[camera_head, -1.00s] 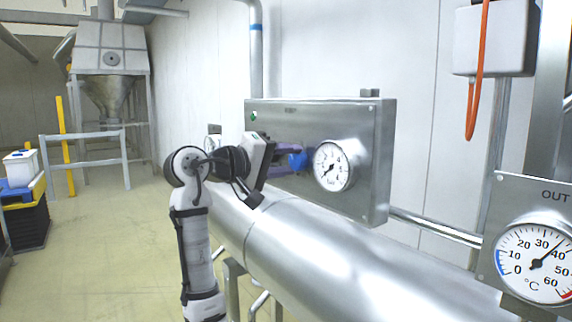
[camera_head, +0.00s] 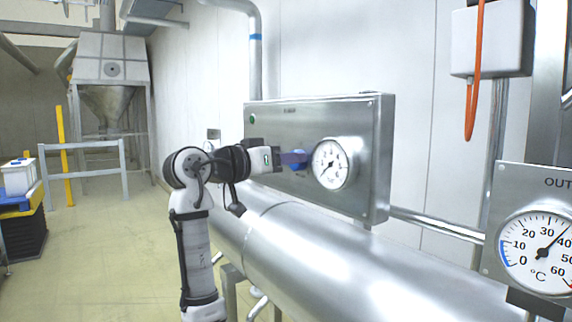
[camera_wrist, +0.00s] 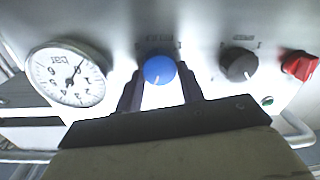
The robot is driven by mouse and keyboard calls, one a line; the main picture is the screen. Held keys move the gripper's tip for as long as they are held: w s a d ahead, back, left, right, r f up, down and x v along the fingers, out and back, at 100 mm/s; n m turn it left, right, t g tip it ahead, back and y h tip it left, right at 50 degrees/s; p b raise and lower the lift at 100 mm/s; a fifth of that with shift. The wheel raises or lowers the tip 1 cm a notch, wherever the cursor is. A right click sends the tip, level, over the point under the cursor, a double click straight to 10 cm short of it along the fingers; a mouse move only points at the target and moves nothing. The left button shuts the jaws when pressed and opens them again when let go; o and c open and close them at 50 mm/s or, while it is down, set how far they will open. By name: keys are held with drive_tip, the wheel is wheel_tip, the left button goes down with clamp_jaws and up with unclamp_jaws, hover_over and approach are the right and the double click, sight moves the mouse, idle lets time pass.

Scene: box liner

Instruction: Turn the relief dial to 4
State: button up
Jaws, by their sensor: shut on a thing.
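A round blue dial (camera_wrist: 158,69) sits on the metal panel, between the two dark fingers of my gripper (camera_wrist: 161,84). The fingers are shut on its sides. A white mark shows on the dial's lower part in the wrist view. Its label is too blurred to read, so I cannot tell its setting or confirm that it is the relief dial. In the head view my gripper (camera_head: 290,158) reaches the panel from the left, and the blue dial (camera_head: 298,160) is mostly hidden by the fingers.
A bar gauge (camera_wrist: 68,73) is beside the blue dial. A black knob (camera_wrist: 238,64), a red switch (camera_wrist: 299,65) and a green light (camera_wrist: 267,101) are on its other side. A large metal pipe (camera_head: 330,250) runs below the panel (camera_head: 365,150). A temperature gauge (camera_head: 538,250) stands at right.

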drive_tip(key=m, duration=0.3)
drive_tip(key=m+b, duration=0.1)
drive_tip(key=shift+f+m, duration=0.25)
drive_tip(key=shift+m, duration=0.05)
drive_tip(key=shift+s+d+m+b, duration=0.1)
drive_tip(key=shift+m+b, duration=0.45)
drive_tip(key=shift+m, duration=1.65)
drive_tip(key=shift+c, duration=0.2)
drive_tip(key=o, duration=1)
drive_tip(key=shift+r, duration=0.1)
drive_tip(key=b+v, duration=0.4)
drive_tip(key=v, duration=1)
drive_tip(key=shift+f, duration=0.3)
drive_tip(key=shift+t, duration=0.3)
